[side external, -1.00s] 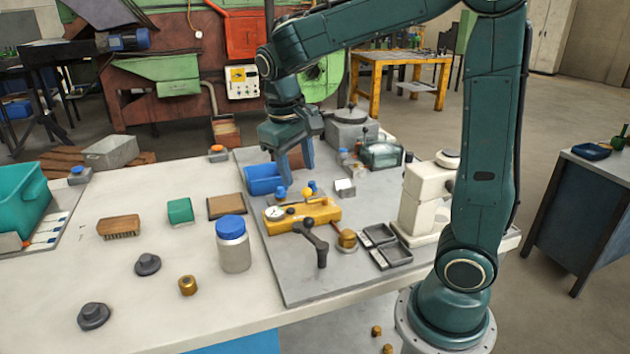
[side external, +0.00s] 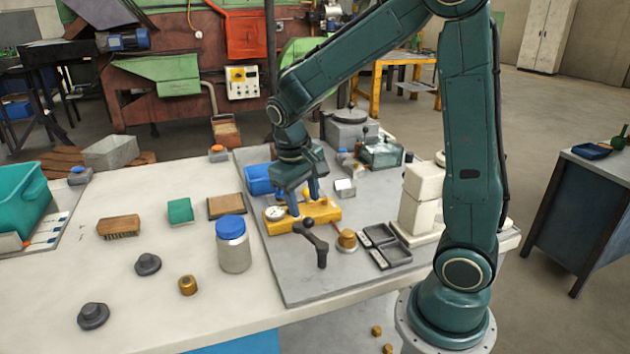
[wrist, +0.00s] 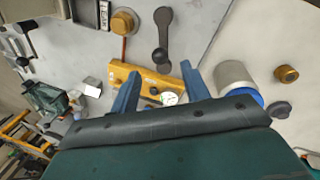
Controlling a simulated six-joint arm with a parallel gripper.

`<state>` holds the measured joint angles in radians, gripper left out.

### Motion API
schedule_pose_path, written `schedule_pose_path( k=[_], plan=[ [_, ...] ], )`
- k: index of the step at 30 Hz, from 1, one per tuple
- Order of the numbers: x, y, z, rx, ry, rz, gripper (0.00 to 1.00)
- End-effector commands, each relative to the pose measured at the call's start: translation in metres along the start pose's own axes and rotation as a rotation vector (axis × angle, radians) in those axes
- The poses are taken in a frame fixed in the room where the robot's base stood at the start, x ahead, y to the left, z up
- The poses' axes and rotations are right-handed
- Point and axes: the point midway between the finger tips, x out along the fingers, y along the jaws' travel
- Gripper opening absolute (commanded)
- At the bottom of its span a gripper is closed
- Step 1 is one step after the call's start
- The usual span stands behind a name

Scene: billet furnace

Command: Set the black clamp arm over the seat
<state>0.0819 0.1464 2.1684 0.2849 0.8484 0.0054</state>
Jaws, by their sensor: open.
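The black clamp arm (side external: 314,241) is a dark lever with a round knob at one end, lying just in front of the yellow fixture block (side external: 320,211). In the wrist view the clamp arm (wrist: 162,36) lies beyond the block, clear of my fingertips. The block carries a round dial gauge (side external: 275,213). My gripper (side external: 303,203) is open and empty, pointing down at the block, its blue fingers apart. In the wrist view its fingertips (wrist: 161,70) straddle part of the block. I cannot tell whether they touch it. I cannot tell which part is the seat.
A brass knob (side external: 347,239) and small dark trays (side external: 389,253) lie right of the clamp arm. A blue-lidded jar (side external: 233,247) stands left. A blue bin (side external: 259,180) is behind the gauge, a white machine (side external: 420,195) at right. The plate's front is clear.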

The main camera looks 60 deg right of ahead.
Motion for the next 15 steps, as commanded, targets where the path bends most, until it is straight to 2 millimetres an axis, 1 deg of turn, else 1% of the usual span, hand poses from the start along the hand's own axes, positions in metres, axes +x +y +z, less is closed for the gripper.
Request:
schedule_pose_path(
  k=[1, 6, 9, 15],
  plan=[
    [0.009, 0.000, 0.000, 0.000, -0.005, 0.001, 0.46],
    [0.032, 0.000, 0.001, 0.000, -0.003, 0.000, 0.46],
    [0.042, 0.000, 0.000, -0.001, -0.002, 0.000, 0.46],
    [0.053, 0.000, 0.000, 0.000, -0.001, 0.000, 0.46]
  ],
)
